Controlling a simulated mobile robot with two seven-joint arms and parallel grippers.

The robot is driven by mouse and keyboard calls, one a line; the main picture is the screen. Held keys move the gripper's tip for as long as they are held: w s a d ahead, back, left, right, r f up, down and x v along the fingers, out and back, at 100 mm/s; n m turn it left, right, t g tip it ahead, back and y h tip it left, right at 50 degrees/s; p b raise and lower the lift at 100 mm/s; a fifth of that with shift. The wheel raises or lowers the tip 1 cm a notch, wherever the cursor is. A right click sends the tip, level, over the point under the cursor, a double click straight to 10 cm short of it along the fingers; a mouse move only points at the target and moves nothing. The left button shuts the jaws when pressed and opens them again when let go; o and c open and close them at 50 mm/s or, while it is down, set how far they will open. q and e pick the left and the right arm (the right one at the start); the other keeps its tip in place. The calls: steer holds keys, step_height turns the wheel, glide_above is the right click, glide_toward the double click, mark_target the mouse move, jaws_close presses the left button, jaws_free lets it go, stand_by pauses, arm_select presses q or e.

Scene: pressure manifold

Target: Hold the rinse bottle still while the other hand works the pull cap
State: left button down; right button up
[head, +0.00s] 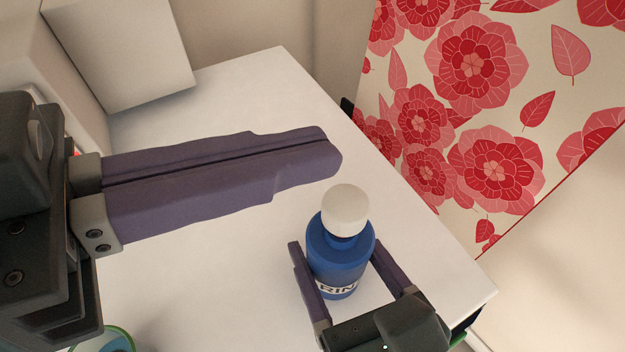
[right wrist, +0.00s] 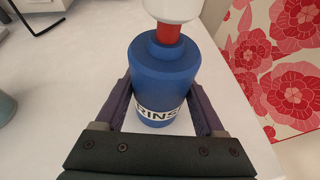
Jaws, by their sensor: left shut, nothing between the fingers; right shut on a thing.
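The rinse bottle (head: 338,262) is blue with a white label reading "RIN", and stands upright on the white table. Its white pull cap (head: 345,210) is on top. In the right wrist view the bottle (right wrist: 163,75) shows a red neck (right wrist: 167,33) between its shoulder and the white cap (right wrist: 172,8). My right gripper (head: 336,252) is shut on the bottle's body, one finger on each side. My left gripper (head: 330,142) is shut and empty, its purple fingers pressed together. Its tips are above and slightly left of the cap in the head view, apart from it.
The white table (head: 240,290) is clear left of the bottle. A light grey box-like object (head: 120,50) is at the back left. A green-rimmed container (head: 100,340) shows at the bottom left. A red floral panel (head: 480,100) stands beyond the table's right edge. A black hex-key-like rod (right wrist: 38,20) lies at the upper left of the right wrist view.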

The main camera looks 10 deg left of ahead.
mark_target(324, 210)
arm_select(q)
steer(key=f, duration=0.1)
steer(key=d+f, duration=0.1)
steer(key=w+f, duration=0.1)
steer(key=shift+d+f, duration=0.1)
steer(key=shift+d, duration=0.2)
steer(key=shift+f, duration=0.7)
steer(key=shift+f, duration=0.1)
step_height(324, 210, down, 2)
